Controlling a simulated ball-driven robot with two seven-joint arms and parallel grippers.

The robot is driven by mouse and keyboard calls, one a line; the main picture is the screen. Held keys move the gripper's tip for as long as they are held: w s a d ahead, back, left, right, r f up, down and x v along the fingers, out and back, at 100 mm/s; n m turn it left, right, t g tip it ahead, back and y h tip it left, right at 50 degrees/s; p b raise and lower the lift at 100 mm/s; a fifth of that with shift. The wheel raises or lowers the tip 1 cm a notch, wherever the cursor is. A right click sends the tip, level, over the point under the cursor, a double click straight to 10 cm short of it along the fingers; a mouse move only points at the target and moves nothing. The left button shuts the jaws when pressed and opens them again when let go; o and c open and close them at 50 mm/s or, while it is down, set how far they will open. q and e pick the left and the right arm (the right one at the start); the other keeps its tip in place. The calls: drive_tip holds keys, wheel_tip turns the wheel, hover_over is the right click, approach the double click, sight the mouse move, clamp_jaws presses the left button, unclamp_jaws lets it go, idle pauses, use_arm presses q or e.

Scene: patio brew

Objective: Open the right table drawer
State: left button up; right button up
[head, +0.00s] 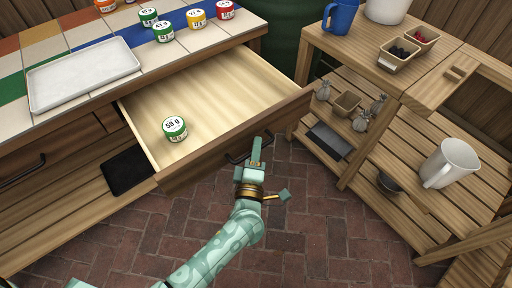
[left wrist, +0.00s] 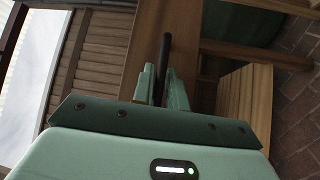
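The right table drawer (head: 205,100) is pulled well out in the head view, its pale wooden inside showing. A jar with a green lid marked 59 g (head: 174,128) stands in it. The drawer's dark bar handle (head: 236,159) is on the outer face of its front board (head: 215,146). My left gripper (head: 257,150) is at that handle, in front of the board. In the left wrist view the dark handle (left wrist: 165,55) runs between the two fingers of my left gripper (left wrist: 163,88), which appear closed around it. My right gripper is not in view.
A white tray (head: 84,74) and several lidded jars are on the tiled tabletop (head: 45,45). Brick floor (head: 310,240) is clear in front.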

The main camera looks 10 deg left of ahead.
use_arm(q)
drive_tip(key=shift+o, duration=1.2)
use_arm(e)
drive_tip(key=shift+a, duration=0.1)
